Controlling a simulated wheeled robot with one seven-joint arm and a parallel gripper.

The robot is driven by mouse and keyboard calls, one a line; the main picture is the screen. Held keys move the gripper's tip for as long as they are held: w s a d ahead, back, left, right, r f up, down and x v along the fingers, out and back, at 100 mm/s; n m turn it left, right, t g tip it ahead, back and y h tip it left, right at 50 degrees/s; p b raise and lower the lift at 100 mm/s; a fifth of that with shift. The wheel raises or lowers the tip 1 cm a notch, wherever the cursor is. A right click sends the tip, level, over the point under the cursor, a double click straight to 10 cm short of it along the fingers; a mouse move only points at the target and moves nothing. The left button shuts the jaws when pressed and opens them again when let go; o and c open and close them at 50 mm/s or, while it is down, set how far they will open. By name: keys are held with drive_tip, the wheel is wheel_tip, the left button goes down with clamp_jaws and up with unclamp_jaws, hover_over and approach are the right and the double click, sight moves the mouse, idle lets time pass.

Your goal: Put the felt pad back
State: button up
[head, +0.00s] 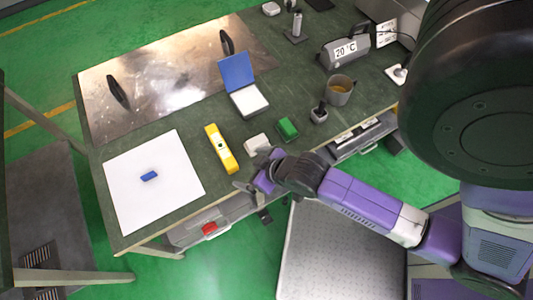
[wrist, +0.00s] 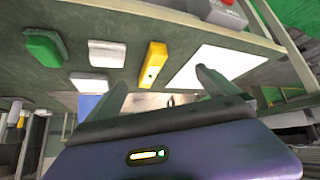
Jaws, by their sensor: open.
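No piece is clearly marked as the felt pad; I cannot tell which one it is. A green block (head: 287,127) with a darker underside lies on the bench, also in the wrist view (wrist: 43,46). Left of it is a small whitish block (head: 257,143), also in the wrist view (wrist: 107,54). An open case with a blue lid (head: 236,71) and a white inner face (head: 249,100) stands behind them. A small blue block (head: 149,176) lies on a white sheet (head: 125,205). My gripper (head: 257,172) is open and empty at the bench's front edge, near the whitish block.
A yellow spirit level (head: 221,149) lies between the sheet and the whitish block. A mug (head: 339,90), a dark-handled stamp (head: 319,113) and a 20 °C device (head: 345,48) stand to the right. A metal plate (head: 165,75) with two black handles covers the back left.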

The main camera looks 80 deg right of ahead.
drive_tip(key=s+a+r+n+t+y, duration=0.1)
drive_tip(key=s+a+r+t, duration=0.1)
drive_tip(key=a+r, duration=0.2)
drive_tip(key=s+a+r+n+t+y, duration=0.1)
drive_tip(key=s+a+r+t, duration=0.1)
drive_tip(key=r, duration=0.7)
drive_tip(key=s+a+r+n+t+y, duration=0.1)
drive_tip(key=s+a+r+t, duration=0.2)
drive_tip(key=a+r, duration=0.3)
drive_tip(key=shift+r+n+t, duration=0.3)
drive_tip(key=shift+r+n, duration=0.1)
drive_tip(key=shift+r, duration=0.45)
